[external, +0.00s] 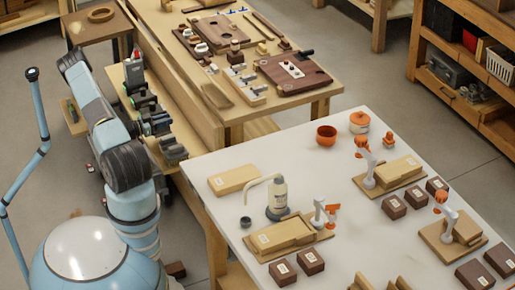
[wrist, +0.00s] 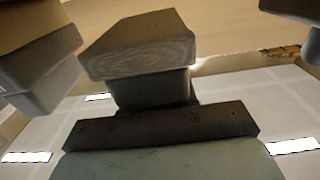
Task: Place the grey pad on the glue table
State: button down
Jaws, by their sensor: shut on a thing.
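In the wrist view my gripper (wrist: 152,92) is dark and stands close to the camera, with its jaws shut. A dark grey block with a streaked face sits at its end, and I take this as the grey pad (wrist: 138,52). The contact between jaws and pad is too dark to make out. In the external view my arm rises at the left and the pad cannot be picked out for certain. The glue table, which I take as the white-topped table (external: 300,155), stands at the right with a glue bottle (external: 278,192) on it.
Wooden boxes, small dark blocks (external: 310,262) and orange pots (external: 326,135) crowd the white table's right and front. A pale wooden board (external: 234,180) lies near its left corner. A wooden bench (external: 215,90) with tools stands behind. Dark blocky items (external: 156,122) line its left side.

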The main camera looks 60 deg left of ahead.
jog(key=shift+f, duration=1.2)
jog(key=shift+f, duration=0.15)
jog(key=c, duration=0.9)
grip_release()
jog(key=s, duration=1.4)
jog(key=shift+d+f, duration=0.15)
